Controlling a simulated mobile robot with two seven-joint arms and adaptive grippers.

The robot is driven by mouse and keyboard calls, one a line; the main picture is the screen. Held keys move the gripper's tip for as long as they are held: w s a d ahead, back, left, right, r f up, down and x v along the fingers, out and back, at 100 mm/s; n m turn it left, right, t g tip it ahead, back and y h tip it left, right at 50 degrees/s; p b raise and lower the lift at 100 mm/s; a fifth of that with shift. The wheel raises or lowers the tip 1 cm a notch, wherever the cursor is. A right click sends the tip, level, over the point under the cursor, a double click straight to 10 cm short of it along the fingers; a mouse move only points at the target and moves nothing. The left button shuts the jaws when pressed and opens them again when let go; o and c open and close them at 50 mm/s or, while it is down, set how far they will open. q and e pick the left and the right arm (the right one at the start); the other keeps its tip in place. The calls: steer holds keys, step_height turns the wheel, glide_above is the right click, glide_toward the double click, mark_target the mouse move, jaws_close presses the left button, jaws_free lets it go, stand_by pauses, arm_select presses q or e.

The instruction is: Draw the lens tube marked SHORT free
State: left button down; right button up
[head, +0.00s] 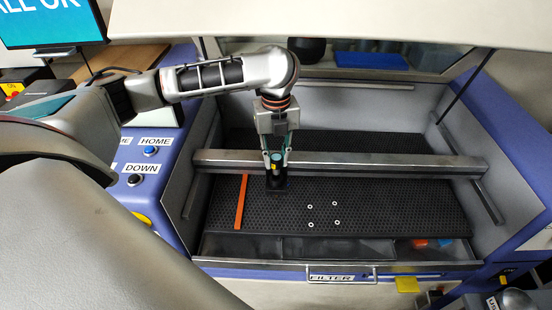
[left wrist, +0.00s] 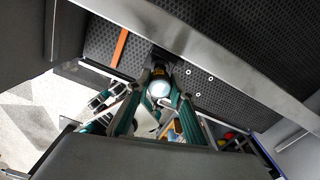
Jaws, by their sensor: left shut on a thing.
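My left gripper (head: 277,158) reaches down from above at the metal gantry beam and is shut on a small dark lens tube (head: 275,168) with a yellow mark. In the left wrist view the tube (left wrist: 159,90) sits between the two green-edged fingers, its pale round end facing the camera. Its lettering is too small to read. A black laser head block (head: 277,183) is directly below the tube, on the front side of the beam. Whether the tube is still seated in the block cannot be told.
The metal beam (head: 380,167) crosses the black honeycomb bed (head: 400,205). An orange strip (head: 241,202) and several small washers (head: 310,206) lie on the bed. The raised lid (head: 350,22) hangs over the back. HOME and DOWN buttons (head: 135,180) are at left.

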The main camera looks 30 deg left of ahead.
arm_select(q)
steer(key=shift+r, duration=1.7)
